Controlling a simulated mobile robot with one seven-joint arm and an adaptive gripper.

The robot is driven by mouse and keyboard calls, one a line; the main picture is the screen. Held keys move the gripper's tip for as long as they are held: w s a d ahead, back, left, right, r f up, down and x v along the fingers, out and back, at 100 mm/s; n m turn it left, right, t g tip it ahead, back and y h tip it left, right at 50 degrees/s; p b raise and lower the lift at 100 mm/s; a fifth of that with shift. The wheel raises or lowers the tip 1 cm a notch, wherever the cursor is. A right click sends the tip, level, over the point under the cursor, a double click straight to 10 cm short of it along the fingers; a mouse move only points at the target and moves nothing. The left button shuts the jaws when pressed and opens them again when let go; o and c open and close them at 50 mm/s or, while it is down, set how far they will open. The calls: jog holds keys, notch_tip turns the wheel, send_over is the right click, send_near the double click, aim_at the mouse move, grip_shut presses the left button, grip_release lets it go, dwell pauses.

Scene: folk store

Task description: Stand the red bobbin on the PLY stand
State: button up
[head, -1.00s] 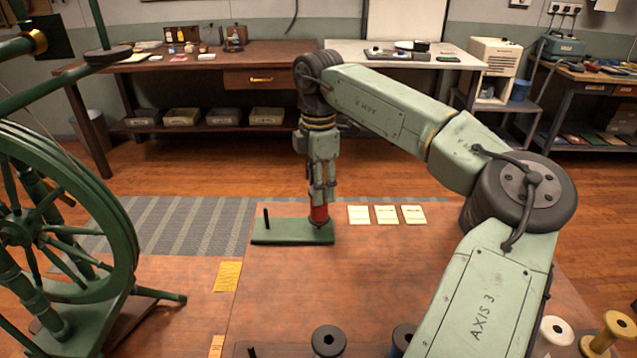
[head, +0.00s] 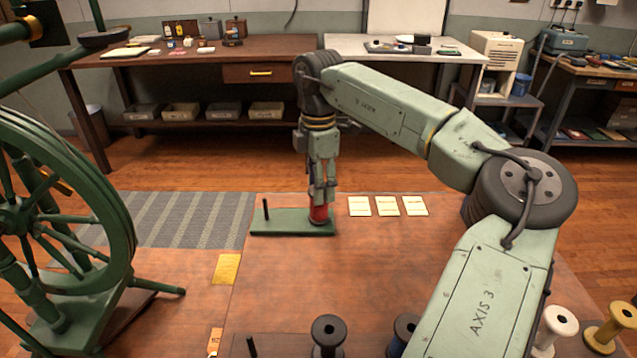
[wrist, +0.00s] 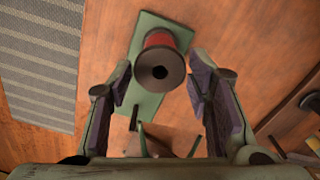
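The red bobbin (head: 319,214) stands upright on the right end of a green stand (head: 285,228) at the far edge of the table. The stand's left peg (head: 266,209) is bare; no lettering on the stand is readable. My gripper (head: 321,198) is just above the bobbin, pointing down. In the wrist view, the bobbin's dark top flange (wrist: 159,70) shows between the two fingers of my gripper (wrist: 162,88), with a gap on each side. The fingers are open and touch nothing that I can see. The peg under the bobbin is hidden.
Three pale cards (head: 387,206) lie right of the stand. A green spinning wheel (head: 60,215) stands at the left. Black (head: 328,334), white (head: 557,325) and yellow (head: 612,328) bobbins stand near the front. The middle of the table (head: 330,275) is clear.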

jog(key=o, duration=0.3)
notch_tip(320, 180, up, 12)
dwell(0.7)
dwell(0.3)
